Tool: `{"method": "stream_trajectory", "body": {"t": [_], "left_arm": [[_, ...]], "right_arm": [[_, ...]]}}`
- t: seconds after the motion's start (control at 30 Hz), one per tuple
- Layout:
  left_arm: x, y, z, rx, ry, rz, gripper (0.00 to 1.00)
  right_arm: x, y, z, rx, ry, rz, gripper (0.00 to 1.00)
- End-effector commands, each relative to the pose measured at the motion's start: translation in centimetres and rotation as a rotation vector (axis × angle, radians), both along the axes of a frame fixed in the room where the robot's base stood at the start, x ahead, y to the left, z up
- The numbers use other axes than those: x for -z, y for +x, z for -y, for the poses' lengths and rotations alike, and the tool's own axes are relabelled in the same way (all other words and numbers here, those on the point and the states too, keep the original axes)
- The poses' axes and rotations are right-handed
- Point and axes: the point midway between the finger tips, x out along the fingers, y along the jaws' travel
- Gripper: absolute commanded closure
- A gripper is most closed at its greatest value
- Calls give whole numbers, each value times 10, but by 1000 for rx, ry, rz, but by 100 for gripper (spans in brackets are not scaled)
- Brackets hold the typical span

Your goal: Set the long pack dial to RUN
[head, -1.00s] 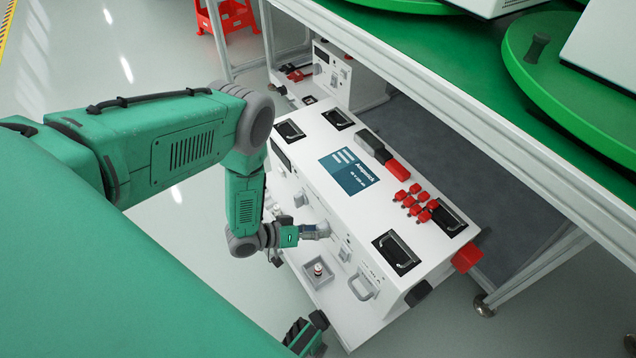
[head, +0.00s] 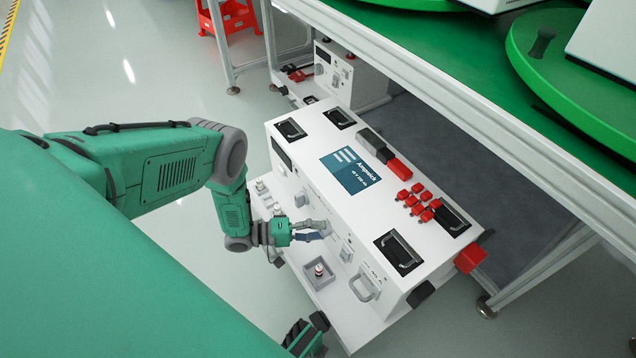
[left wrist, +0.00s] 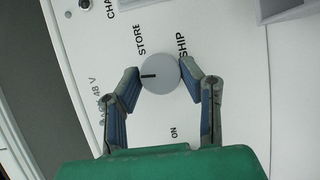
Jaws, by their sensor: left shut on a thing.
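The pack dial (left wrist: 163,74) is a round grey knob on a white panel in the left wrist view. Its dark mark points left in that view. STORE, SHIP and ON are printed around it; I read no RUN label. My left gripper (left wrist: 160,74) has its fingers on either side of the knob and is shut on it. In the head view the left gripper (head: 322,232) is at the front face of the long white pack (head: 318,155), and the dial is hidden or too small to tell.
A small square box with a red-topped piece (head: 319,272) sits on the ledge below the left gripper. A grey handle (head: 365,287) is to its right. A green-topped bench (head: 470,60) overhangs behind the pack. A red stool (head: 230,15) stands far back.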

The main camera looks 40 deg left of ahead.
Motion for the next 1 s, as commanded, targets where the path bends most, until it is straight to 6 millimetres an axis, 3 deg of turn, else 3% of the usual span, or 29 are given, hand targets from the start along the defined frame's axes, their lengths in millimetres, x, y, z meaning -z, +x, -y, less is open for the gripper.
{"method": "stream_trajectory", "body": {"t": [0.4, 0.93, 0.97, 1.0], "left_arm": [[4, 0, -3, -7, -157, -74, 94], [4, 0, -1, -6, -180, -86, 94], [4, 0, -1, -5, -181, -85, 58], [4, 0, -1, -5, -181, -85, 45]], "right_arm": [[0, 0, 0, 0, 0, 0, 60], [0, 0, 0, 0, 0, 0, 60], [0, 0, 0, 0, 0, 0, 60], [0, 0, 0, 0, 0, 0, 60]]}}
